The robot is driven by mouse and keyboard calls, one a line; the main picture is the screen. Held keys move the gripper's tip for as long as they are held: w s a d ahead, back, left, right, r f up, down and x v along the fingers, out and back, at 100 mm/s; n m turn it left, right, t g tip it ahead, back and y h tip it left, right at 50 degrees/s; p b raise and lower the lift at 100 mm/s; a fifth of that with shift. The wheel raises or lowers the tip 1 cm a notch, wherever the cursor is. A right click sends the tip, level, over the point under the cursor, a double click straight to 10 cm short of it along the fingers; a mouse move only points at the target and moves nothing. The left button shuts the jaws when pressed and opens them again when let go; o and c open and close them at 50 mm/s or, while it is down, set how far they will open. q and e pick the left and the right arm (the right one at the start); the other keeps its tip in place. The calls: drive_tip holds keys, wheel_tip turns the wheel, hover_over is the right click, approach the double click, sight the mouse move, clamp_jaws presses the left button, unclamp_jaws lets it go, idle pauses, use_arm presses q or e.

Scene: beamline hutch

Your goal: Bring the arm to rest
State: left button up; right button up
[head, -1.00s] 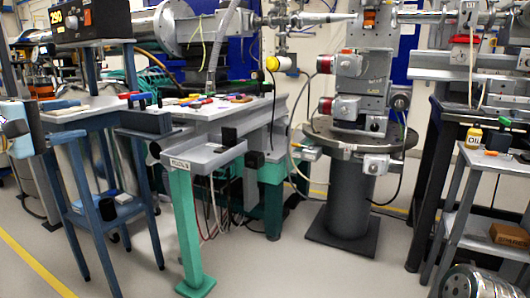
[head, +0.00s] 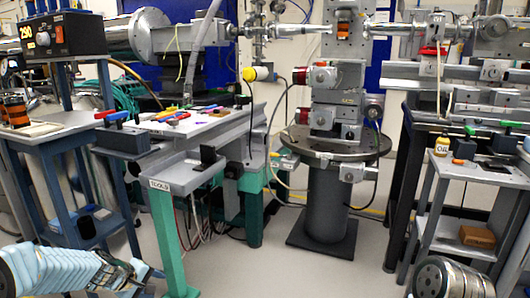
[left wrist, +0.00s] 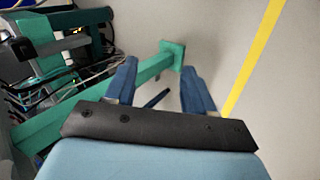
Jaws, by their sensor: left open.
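My left arm comes in low at the bottom left of the head view. Its left gripper (head: 140,275) is there, in front of the blue cart and low near the floor. In the left wrist view its two blue fingers (left wrist: 159,70) are spread apart, with nothing held between them. Beyond them are pale floor and the foot of a green post (left wrist: 172,54).
A green-legged bench with a grey tools tray (head: 185,172) stands just beyond the left gripper. The blue cart (head: 60,145) is at left. Middle floor is clear.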

use_arm(q)
drive_tip(key=s+d+f+m+g+p, duration=0.1)
drive_tip(key=s+d+f, duration=0.2)
drive_tip(key=f, duration=0.2)
drive_tip(key=s+d+f+m+g+p, duration=0.1)
drive_tip(key=s+d+f+m+g, duration=0.1)
drive_tip(key=s+d+f, duration=0.25)
drive_tip(key=s+d+f+m+g+p, duration=0.1)
drive_tip(key=s+d+f+m, duration=0.1)
drive_tip(key=s, duration=0.4)
drive_tip(key=s+d+f+m+g+p, duration=0.1)
drive_tip(key=s+d+f+m, duration=0.1)
drive_tip(key=s+d+f, duration=0.2)
drive_tip(key=s+d+f+m+g+h+p, duration=0.1)
drive_tip(key=s+d+f+m, duration=0.1)
drive_tip(key=s+d, duration=0.4)
drive_tip(key=s+f, duration=0.1)
drive_tip(key=s, duration=0.2)
drive_tip(key=shift+s+d+f+m, duration=0.15)
drive_tip(key=shift+d+f+m, duration=0.15)
drive_tip(key=shift+f+m, duration=0.1)
